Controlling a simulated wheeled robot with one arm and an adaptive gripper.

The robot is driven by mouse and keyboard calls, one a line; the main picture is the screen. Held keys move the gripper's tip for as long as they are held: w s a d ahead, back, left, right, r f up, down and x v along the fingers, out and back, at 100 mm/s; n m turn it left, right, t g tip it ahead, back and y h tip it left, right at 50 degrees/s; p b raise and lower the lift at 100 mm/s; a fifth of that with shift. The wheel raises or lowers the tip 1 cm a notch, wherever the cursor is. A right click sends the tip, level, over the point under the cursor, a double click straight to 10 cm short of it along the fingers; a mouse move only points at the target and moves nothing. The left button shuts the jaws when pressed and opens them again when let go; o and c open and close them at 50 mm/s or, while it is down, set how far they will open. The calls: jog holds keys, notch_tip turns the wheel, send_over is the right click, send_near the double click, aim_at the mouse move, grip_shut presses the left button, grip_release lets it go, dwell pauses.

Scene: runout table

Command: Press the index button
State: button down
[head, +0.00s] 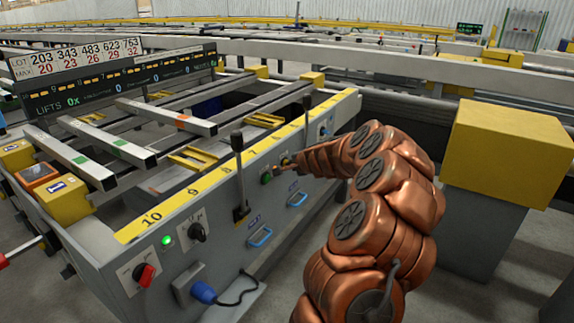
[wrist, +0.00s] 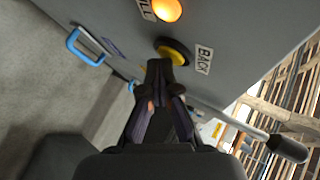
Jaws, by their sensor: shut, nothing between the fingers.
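My gripper (head: 279,168) is shut and empty at the front panel of the grey machine (head: 220,215). In the wrist view its fingertips (wrist: 160,70) lie just in front of a yellow button with a dark rim (wrist: 173,52), labelled BACK. I cannot tell whether they touch it. An orange lit lamp or button (wrist: 167,9) sits beside it; its label is partly cut off and ends in "ILL". In the head view a green button (head: 266,178) shows just left of my gripper. No label reading "index" is legible in either view.
A black lever (head: 239,175) stands up from the panel left of my gripper, and another (head: 306,112) beyond it. Blue handles (head: 260,237) stick out below. A green lit button (head: 167,240), black knob (head: 197,232) and red knob (head: 145,274) are nearer. A yellow-topped post (head: 500,150) stands right.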

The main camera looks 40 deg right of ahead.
jog(key=shift+s, duration=0.1)
dwell(0.5)
jog(key=shift+s+d, duration=0.2)
jog(key=shift+s, duration=0.5)
jog(key=s, duration=0.1)
jog(key=s+d, duration=0.1)
jog(key=s, duration=0.2)
jog(key=shift+s+d, duration=0.25)
jog(key=shift+s, duration=0.15)
dwell(0.8)
